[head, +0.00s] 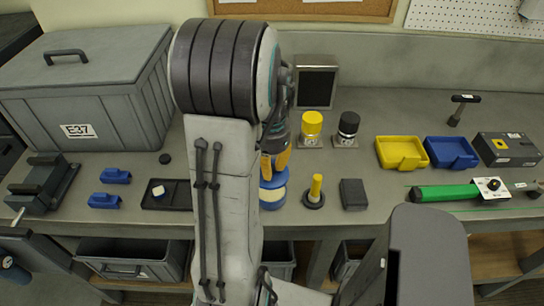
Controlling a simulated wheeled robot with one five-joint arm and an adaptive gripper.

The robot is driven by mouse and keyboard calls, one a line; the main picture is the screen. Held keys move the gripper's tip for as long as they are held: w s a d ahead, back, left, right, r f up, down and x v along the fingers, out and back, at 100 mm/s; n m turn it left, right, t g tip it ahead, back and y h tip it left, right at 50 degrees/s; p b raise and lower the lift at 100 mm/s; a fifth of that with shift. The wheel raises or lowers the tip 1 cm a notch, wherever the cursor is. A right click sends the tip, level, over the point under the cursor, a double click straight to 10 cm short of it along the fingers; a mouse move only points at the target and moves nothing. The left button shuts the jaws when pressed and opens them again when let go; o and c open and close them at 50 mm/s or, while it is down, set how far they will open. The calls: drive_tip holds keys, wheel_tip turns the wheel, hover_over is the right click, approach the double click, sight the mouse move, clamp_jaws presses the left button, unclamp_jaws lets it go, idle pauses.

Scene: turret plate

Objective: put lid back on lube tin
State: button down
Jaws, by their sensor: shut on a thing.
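My gripper (274,165), with orange fingers, is partly hidden behind my own arm. It is shut on a round blue lid (273,181), held just above the lube tin. The lube tin (272,204) is a low round blue tin with a cream-coloured top surface, standing on the bench. The lid looks roughly level and over the tin's back part; my arm hides the left edges of both. I cannot tell whether lid and tin touch.
A yellow-handled tool (316,191) on a black base and a dark block (354,194) stand right of the tin. A black tray (167,196) lies left of my arm. Yellow (402,164) and blue (451,164) bins sit further right. The grey E37 case (90,100) fills the back left.

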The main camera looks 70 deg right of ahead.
drive_tip(key=shift+w+d+f, duration=0.1)
drive_tip(key=shift+d, duration=0.25)
drive_tip(key=shift+f, duration=0.15)
drive_tip(key=shift+f+b, duration=2.65)
drive_tip(key=shift+f, duration=0.3)
drive_tip(key=shift+f+b, duration=0.2)
drive_tip(key=shift+b, duration=0.1)
idle(0.6)
drive_tip(key=c, duration=0.5)
unclamp_jaws()
drive_tip(key=shift+c, duration=0.2)
drive_tip(key=shift+r, duration=0.2)
drive_tip(key=shift+r+p, duration=2.85)
drive_tip(key=shift+r, duration=0.5)
